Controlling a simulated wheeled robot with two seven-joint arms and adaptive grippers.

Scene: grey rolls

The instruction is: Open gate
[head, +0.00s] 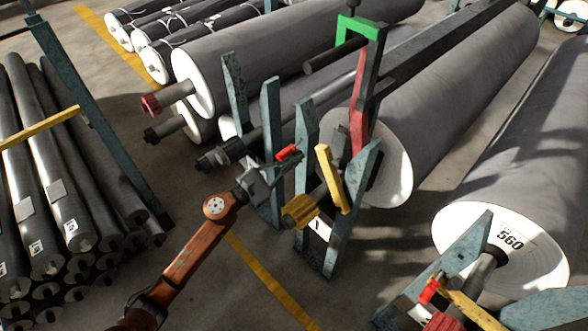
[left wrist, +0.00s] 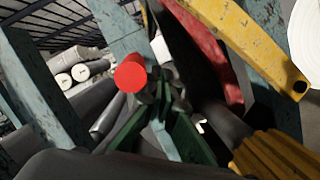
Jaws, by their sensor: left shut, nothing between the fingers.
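The gate seems to be the yellow bar (head: 330,178) on the teal roll stand (head: 340,215); it slants steeply beside the upright. It also crosses the upper right of the left wrist view (left wrist: 255,40). A small red knob (head: 287,153) sticks out near the stand's other upright; in the left wrist view the knob (left wrist: 130,73) shows end-on, left of centre. My left gripper (head: 280,172) is shut and empty, just below the knob in the head view. In the left wrist view its fingers (left wrist: 160,98) meet beside the knob; contact cannot be told. My right gripper is not in view.
A yellow ribbed hub (head: 300,211) sits in the stand, close to my gripper. A red arm (head: 359,100) with a green bracket (head: 358,28) rises above. Large grey rolls (head: 460,90) lie behind. Stacked dark rolls (head: 50,190) are left. Floor between is clear.

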